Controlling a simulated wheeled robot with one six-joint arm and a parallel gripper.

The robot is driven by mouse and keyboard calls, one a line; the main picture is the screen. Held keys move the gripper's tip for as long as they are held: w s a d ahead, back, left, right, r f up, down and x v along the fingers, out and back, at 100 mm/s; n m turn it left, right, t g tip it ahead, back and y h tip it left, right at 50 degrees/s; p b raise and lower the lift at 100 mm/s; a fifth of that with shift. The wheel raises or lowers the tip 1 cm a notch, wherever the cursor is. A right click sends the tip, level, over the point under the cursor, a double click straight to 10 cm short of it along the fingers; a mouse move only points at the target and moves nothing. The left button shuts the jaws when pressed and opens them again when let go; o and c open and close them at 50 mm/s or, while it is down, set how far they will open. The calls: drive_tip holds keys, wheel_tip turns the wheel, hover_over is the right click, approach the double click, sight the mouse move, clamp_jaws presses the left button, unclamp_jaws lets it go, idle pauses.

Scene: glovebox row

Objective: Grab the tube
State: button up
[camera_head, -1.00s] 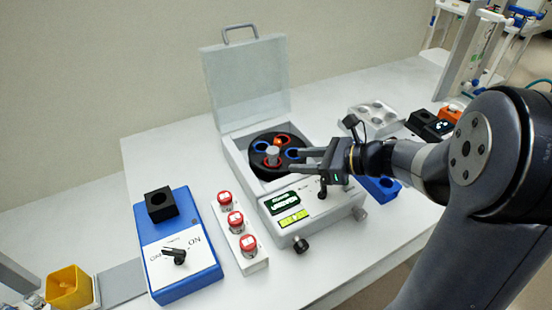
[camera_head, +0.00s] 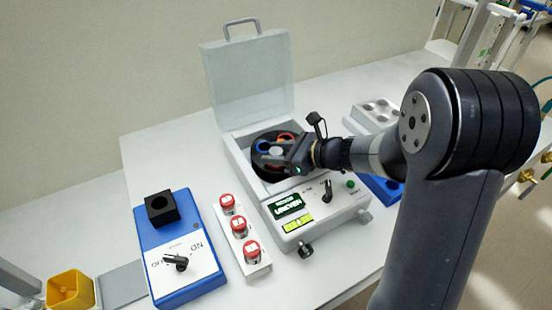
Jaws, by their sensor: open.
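The centrifuge (camera_head: 312,232) stands open with its clear lid (camera_head: 250,80) raised. Its black rotor (camera_head: 268,174) has blue-ringed and red-ringed wells, and an orange spot shows at its far side. My gripper (camera_head: 266,156) is open, with its fingers over the rotor, pointing left. The fingers cover the rotor's middle, so I cannot tell whether a tube is between them or touches them. Three red-capped tubes (camera_head: 239,227) stand upright in a white rack (camera_head: 257,268) left of the centrifuge, apart from my gripper.
A blue box with a knob (camera_head: 180,283) and a black block (camera_head: 161,207) stands at the left. A yellow bin (camera_head: 70,289) is at the lower left. A grey tray with round wells (camera_head: 375,111) lies behind my arm. The table's back left is clear.

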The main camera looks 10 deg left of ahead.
drive_tip(key=shift+c, duration=0.5)
drive_tip(key=c, duration=0.6)
drive_tip(key=shift+r, duration=0.1)
